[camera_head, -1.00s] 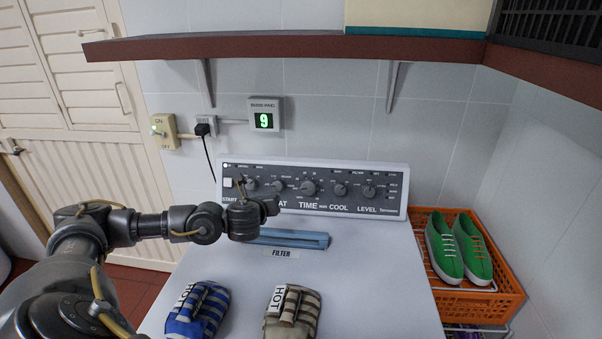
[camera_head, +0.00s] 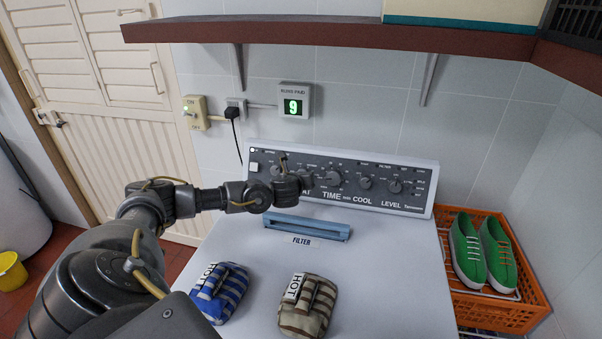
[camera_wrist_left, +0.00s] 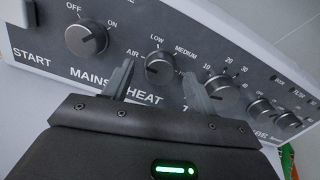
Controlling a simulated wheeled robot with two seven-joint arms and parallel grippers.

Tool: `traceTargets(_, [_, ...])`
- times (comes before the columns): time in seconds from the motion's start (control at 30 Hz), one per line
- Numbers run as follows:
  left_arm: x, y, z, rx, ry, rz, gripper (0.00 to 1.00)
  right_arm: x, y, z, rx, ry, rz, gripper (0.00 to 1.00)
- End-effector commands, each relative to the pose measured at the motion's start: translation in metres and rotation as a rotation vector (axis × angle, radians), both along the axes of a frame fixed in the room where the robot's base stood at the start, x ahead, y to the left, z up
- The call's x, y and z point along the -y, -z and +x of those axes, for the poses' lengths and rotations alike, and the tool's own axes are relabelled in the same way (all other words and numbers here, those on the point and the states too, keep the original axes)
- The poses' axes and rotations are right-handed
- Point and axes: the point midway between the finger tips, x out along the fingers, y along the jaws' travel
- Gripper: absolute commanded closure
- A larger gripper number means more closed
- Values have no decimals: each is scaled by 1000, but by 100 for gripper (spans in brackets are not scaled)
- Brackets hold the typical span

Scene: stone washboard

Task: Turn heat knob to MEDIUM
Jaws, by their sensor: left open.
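The heat knob (camera_wrist_left: 160,68) is a round dark knob above the HEAT label in the left wrist view, ringed by AIR, LOW, MEDIUM and a partly covered label. Its exact pointer direction is hard to make out. My left gripper (camera_wrist_left: 158,88) is open, with one finger to each side of the heat knob. In the head view my left gripper (camera_head: 302,182) is in front of the control panel (camera_head: 420,205) and hides the heat knob. I cannot tell whether the fingers touch it. My right gripper is not in view.
The mains knob (camera_wrist_left: 87,39) is left of the heat knob, and the time knob (camera_wrist_left: 222,92) is close by the right finger. A blue filter handle (camera_head: 306,227) lies below the panel. A shelf (camera_head: 330,33) hangs above.

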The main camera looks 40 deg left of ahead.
Motion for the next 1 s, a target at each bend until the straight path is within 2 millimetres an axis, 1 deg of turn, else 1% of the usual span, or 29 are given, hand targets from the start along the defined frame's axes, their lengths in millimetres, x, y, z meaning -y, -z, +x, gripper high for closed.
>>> traceTargets(0.03, [-2, 1, 4, 0, 0, -1, 43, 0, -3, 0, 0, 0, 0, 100])
traceTargets(0.2, [-6, 5, 11, 0, 0, 0, 43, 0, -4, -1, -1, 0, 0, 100])
traceTargets(0.47, [-7, 6, 12, 0, 0, 0, 43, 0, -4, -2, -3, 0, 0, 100])
traceTargets(0.5, [-7, 6, 12, 0, 0, 0, 44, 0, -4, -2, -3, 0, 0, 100])
traceTargets(0.83, [-7, 6, 12, 0, 0, 0, 87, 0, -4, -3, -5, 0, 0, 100])
traceTargets(1.0, [-7, 7, 12, -4, 3, 6, 87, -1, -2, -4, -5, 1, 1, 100])
